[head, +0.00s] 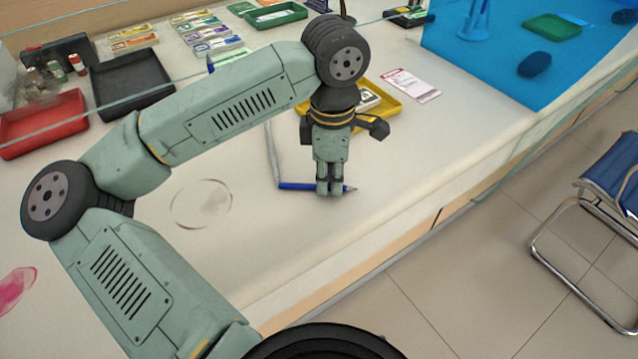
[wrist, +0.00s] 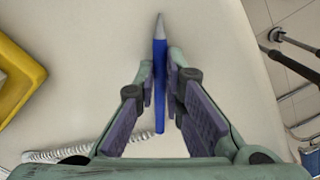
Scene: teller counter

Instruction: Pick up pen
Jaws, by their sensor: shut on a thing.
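The blue pen (head: 297,186) with a grey pointed tip is at the front part of the counter in the head view. My gripper (head: 330,191) is around the pen near its tip end, pointing down, with its fingers shut on it. In the wrist view the pen (wrist: 160,85) runs lengthwise between the fingertips (wrist: 161,82), tip pointing up in the picture. The fingers hide part of the pen in the head view. I cannot tell whether the pen touches the counter.
A yellow tray (head: 385,105) stands behind my gripper, with a printed card (head: 411,86) to its right. A black tray (head: 131,83) and a red tray (head: 42,126) are at the left. The counter's front edge is close, with a blue chair (head: 615,172) beyond.

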